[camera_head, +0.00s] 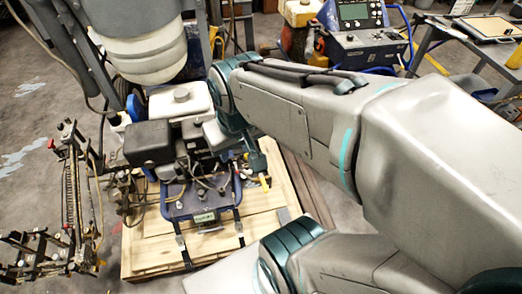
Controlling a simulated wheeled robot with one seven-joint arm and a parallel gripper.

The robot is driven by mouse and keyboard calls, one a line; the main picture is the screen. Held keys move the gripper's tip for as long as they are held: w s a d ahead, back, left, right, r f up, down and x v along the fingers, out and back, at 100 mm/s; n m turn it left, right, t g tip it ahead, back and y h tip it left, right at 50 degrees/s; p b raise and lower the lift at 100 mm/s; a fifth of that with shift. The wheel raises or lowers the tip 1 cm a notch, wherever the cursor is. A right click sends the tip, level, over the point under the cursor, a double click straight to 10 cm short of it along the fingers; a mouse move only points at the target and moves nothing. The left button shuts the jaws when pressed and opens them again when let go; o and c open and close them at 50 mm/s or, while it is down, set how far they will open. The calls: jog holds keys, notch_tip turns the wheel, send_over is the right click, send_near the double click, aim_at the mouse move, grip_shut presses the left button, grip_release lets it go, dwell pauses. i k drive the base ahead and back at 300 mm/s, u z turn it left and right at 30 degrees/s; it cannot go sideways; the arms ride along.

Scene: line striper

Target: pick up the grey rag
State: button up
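I cannot pick out the grey rag in the head view; it may be hidden behind my arm or among the machine parts. My arm reaches from the right across the picture and bends down over the engine. The end of my arm, with what seems to be my gripper (258,165), is a small dark teal shape at the right side of the machine. The fingers are too small and partly hidden to tell whether they are open or shut. No held cloth shows.
The line-striping machine, with a black-and-white engine (170,125) and blue base (200,203), stands on a wooden pallet (160,245). A metal frame (75,215) is at left. A control box (365,45) and a metal bench (480,28) are behind. Concrete floor is clear at far left.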

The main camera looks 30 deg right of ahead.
aim_at(284, 214)
jog(key=z, duration=0.3)
jog(key=k, duration=0.2)
jog(key=z, duration=2.5)
jog(key=k, duration=1.05)
jog(key=u, duration=1.1)
jog(key=i, duration=0.5)
